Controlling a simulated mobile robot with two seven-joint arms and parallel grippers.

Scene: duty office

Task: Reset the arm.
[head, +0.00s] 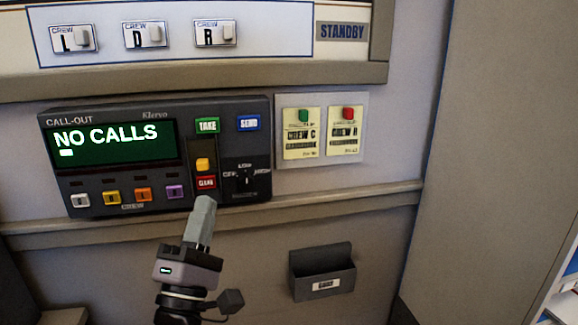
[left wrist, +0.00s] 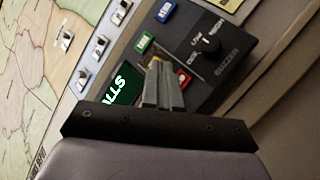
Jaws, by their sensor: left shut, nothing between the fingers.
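My left gripper (head: 205,203) is in the lower middle of the head view, its fingers shut with nothing between them. It points up at the lower edge of the call-out panel (head: 225,112), just below the red button (head: 206,183). I cannot tell whether the fingertips touch the panel. In the left wrist view the shut fingers (left wrist: 161,66) reach over the panel beside its green screen and partly cover the buttons. The screen (head: 112,145) reads "NO CALLS". My right gripper is not in view.
Green, blue and yellow buttons and a buzzer knob (head: 247,178) are on the panel. A plate with two cards (head: 319,164) is to its right. A dark wall tray (head: 322,284) hangs lower right. A ledge (head: 300,204) runs under the panel. Crew switches (head: 145,36) are above.

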